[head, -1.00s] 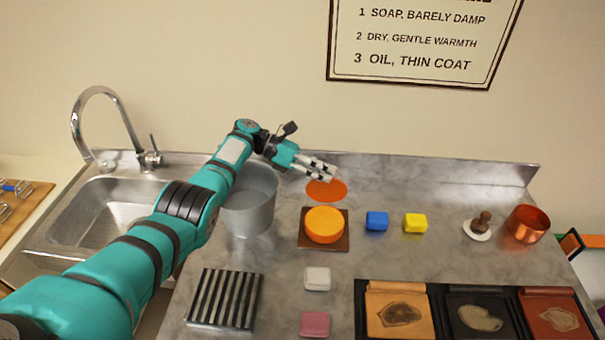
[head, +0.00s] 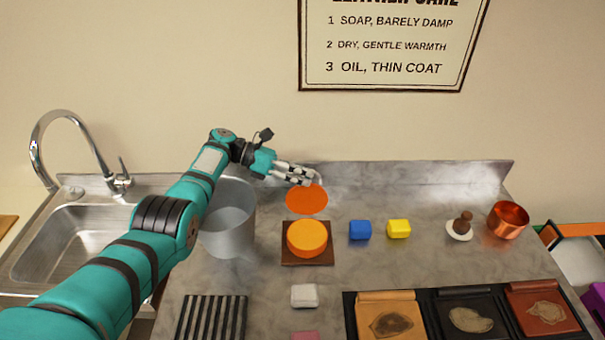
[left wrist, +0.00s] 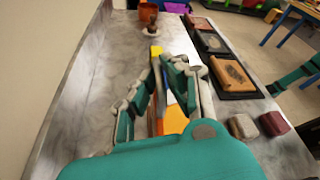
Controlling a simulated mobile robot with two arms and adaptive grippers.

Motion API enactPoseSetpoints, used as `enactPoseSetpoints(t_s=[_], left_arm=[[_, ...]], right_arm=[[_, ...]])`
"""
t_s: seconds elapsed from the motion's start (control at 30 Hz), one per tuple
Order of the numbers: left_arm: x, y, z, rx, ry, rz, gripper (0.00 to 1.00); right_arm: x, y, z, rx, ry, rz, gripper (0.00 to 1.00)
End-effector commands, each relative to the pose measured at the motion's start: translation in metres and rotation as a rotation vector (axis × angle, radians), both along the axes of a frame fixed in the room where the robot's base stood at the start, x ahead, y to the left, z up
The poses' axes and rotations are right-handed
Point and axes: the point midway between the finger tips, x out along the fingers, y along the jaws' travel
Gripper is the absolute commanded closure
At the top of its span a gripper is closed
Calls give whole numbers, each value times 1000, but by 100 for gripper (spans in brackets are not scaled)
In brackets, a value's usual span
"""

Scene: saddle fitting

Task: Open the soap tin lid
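The round orange soap tin (head: 307,239) sits on a brown square base in the middle of the counter. A darker orange disc (head: 306,200), which looks like its lid, shows just behind the tin. I cannot tell whether it stands tilted up on the tin or lies apart. My left gripper (head: 303,177) is at the disc's far upper edge, with its fingers parted and nothing visibly held. In the left wrist view its fingers (left wrist: 167,62) are also parted, with part of the orange tin (left wrist: 174,121) showing between them. My right gripper is not in view.
A blue block (head: 360,230) and a yellow block (head: 399,229) stand right of the tin. A grey bucket (head: 229,225) stands left, below my left arm. A white block (head: 304,296), a striped rack (head: 212,318) and leather trays (head: 470,318) lie in front. A copper pot (head: 508,221) is far right.

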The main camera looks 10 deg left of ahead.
Motion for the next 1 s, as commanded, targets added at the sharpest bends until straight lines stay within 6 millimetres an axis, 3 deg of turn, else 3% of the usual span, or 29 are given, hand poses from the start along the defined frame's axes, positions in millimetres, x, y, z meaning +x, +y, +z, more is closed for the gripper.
enactPoseSetpoints(t_s=[0.03, 0.17, 0.47, 0.8, 1.0], left_arm=[[-1, 0, -1, 2, 2, 0, 83], [-1, 0, -1, 1, 2, 0, 68], [0, 4, 1, 0, 1, 1, 68], [-3, 54, 18, 1, 2, 3, 68], [-5, 70, 23, 0, 3, 1, 68]], right_arm=[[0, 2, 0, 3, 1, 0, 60], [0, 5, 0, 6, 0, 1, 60], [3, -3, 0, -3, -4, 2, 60], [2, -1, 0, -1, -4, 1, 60], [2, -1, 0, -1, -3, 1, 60]])
